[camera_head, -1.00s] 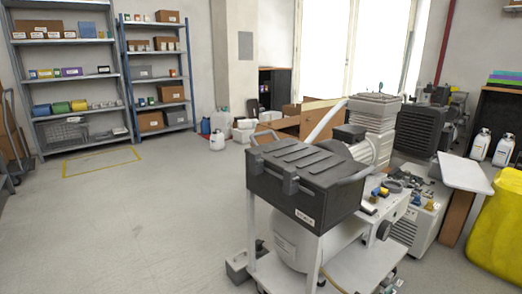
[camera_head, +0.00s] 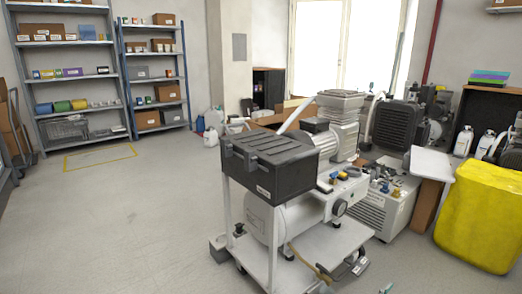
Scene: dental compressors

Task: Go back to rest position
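My gripper does not show in the head view, so its state cannot be seen. A dental compressor (camera_head: 340,128) with a ribbed grey head stands on a white wheeled cart in the middle. A black lidded toolbox (camera_head: 268,165) sits at the cart's near left end, with its lid closed. A white cylindrical tank (camera_head: 262,220) lies on the lower part of the cart. Small fittings and tools lie on the white surface right of the toolbox.
A yellow container (camera_head: 482,215) stands at the right. Another dark compressor (camera_head: 395,125) is behind the cart. Two shelving racks (camera_head: 75,88) stand at the back left, near a yellow floor marking (camera_head: 100,157). The floor (camera_head: 110,220) at the left is clear.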

